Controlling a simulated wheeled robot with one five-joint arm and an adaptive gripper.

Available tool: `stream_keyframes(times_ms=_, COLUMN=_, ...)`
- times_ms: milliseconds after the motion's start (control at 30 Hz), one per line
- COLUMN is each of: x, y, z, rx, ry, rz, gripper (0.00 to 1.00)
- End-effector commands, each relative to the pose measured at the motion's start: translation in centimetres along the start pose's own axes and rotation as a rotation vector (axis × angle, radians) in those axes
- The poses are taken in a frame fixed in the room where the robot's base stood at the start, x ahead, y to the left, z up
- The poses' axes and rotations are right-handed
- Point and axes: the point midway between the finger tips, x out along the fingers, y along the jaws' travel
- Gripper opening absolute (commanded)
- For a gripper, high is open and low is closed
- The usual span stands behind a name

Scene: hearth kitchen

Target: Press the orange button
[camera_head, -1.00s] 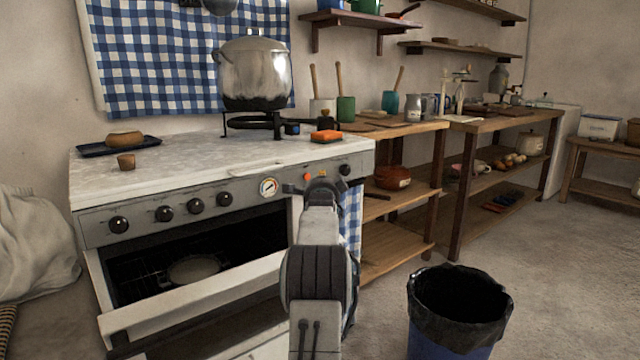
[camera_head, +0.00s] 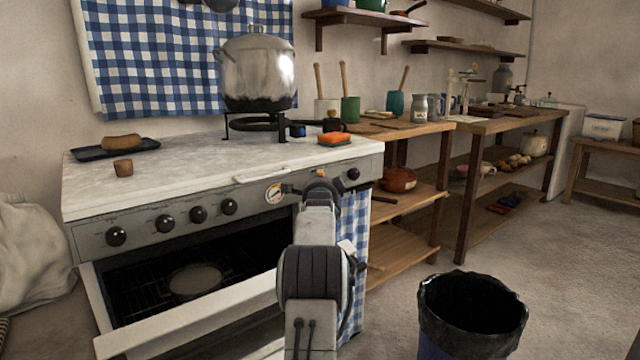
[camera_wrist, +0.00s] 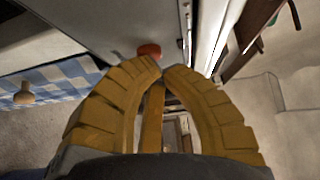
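The orange-red button (camera_wrist: 149,50) shows in the wrist view on the grey front panel of the stove, just beyond my fingertips. My gripper (camera_wrist: 165,68) has yellow ribbed fingers that arch together, their tips about touching with nothing between them. The tips look close to the button, but I cannot tell whether they touch it. In the head view my gripper (camera_head: 320,182) is in front of the right part of the stove panel (camera_head: 190,212), between the round gauge and the rightmost black knob. There the arm's end covers most of the button area.
The oven door (camera_head: 190,315) hangs open at lower left. A checked towel (camera_head: 353,250) hangs beside my arm. A lined bin (camera_head: 472,315) stands on the floor at right.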

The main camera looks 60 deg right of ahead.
Motion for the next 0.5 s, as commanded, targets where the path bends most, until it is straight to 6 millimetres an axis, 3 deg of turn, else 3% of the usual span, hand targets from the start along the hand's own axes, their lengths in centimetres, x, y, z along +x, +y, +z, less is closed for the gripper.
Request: stream_keyframes(times_ms=500, x=1.4, y=-0.3, z=1.2, rx=0.0, ry=-0.016, rz=-0.002, gripper=0.0)
